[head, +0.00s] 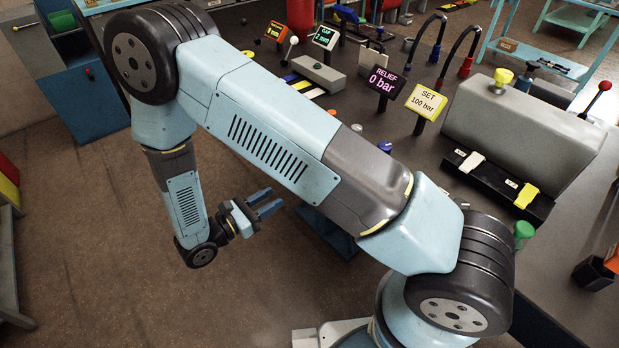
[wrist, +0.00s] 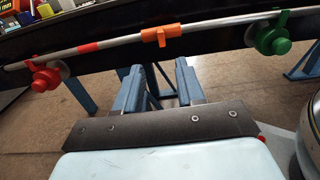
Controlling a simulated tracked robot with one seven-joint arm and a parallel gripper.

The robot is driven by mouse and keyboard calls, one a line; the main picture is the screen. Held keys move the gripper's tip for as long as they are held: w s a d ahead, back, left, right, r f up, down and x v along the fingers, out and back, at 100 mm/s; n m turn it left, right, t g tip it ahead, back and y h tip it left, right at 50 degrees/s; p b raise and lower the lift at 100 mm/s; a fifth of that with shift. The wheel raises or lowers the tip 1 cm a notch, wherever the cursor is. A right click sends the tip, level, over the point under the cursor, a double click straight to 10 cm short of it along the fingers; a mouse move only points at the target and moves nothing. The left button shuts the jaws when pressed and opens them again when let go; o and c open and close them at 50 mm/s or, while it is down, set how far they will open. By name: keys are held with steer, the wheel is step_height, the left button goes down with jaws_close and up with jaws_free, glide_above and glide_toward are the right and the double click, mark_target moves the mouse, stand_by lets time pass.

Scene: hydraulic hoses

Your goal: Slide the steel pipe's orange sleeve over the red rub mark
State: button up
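In the wrist view a thin steel pipe (wrist: 205,27) runs along the dark bench edge, rising to the right. The orange sleeve (wrist: 155,38) sits around the pipe near its middle, with a small tab on it. The red rub mark (wrist: 88,47) is a bare red band on the pipe, to the left of the sleeve and apart from it. My gripper (wrist: 158,66) is open and empty, its two blue fingers pointing towards the pipe below the sleeve, not touching it. In the head view my gripper (head: 268,203) hangs over the floor beside the bench. My arm hides the pipe there.
An orange-red valve fitting (wrist: 40,78) is at the pipe's left and a green one (wrist: 272,38) at its right. The floor around the gripper is clear.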

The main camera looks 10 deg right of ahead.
steer(key=x, duration=1.2)
steer(key=shift+w+d, duration=0.2)
steer(key=shift+d, duration=0.05)
jaws_close()
